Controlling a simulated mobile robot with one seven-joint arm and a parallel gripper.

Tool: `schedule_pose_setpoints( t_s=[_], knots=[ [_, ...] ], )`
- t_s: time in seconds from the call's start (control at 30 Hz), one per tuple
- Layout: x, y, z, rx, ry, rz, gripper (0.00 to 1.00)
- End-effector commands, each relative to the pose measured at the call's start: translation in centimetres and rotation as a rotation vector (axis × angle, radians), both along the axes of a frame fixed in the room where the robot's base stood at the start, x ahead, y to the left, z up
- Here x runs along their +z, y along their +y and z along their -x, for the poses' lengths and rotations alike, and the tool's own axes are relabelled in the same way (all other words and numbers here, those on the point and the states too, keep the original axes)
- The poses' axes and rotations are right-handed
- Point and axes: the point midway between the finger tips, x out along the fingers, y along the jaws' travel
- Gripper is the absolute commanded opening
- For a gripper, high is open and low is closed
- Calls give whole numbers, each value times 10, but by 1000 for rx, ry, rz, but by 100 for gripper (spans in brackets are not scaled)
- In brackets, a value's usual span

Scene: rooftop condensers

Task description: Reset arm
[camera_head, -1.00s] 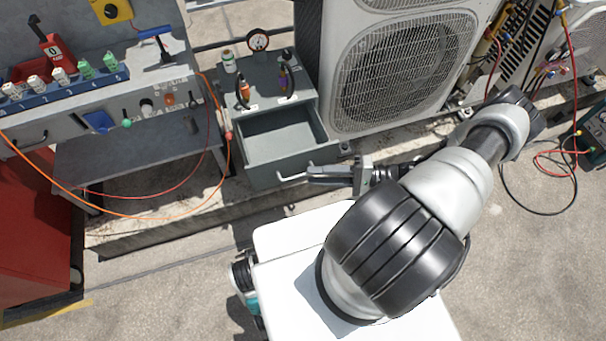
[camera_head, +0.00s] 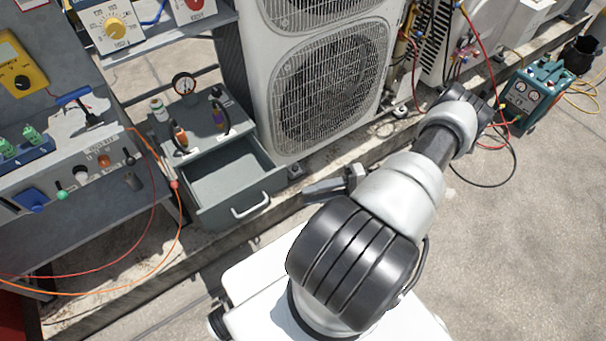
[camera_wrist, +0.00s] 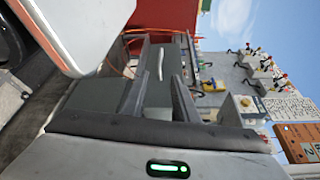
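My gripper (camera_head: 325,188) is to the right of the grey drawer unit in the head view, in front of the condenser's base. In the wrist view my gripper (camera_wrist: 158,98) has its two dark fingers spread apart with nothing between them. The drawer (camera_head: 225,180) is pulled out, and its inside looks empty. Its pale handle (camera_head: 251,205) is apart from the fingers in the head view. The handle also shows beyond the fingertips in the wrist view (camera_wrist: 160,63). My arm is stretched out over the white top of my base.
A large condenser (camera_head: 325,90) stands behind my arm. A grey workbench (camera_head: 75,190) with orange and red hoses is at left. A teal gauge box (camera_head: 535,95) stands at right. The concrete at lower right is clear.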

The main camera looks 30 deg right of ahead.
Motion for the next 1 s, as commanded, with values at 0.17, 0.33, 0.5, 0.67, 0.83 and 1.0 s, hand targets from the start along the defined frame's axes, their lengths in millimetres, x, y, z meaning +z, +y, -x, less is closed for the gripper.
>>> schedule_pose_setpoints(
  t_s=[0.17, 0.33, 0.5, 0.67, 0.83, 1.0],
  knots=[
    [0, 0, 0, 0, 0, 0, 27],
    [10, -3, -4, 39, 24, 34, 27],
    [56, -11, -22, 198, 132, 189, 27],
    [118, -8, -45, 348, 253, 414, 27],
    [188, 9, -66, 436, 331, 675, 27],
    [259, 39, -78, 451, 347, 934, 27]
  ],
)
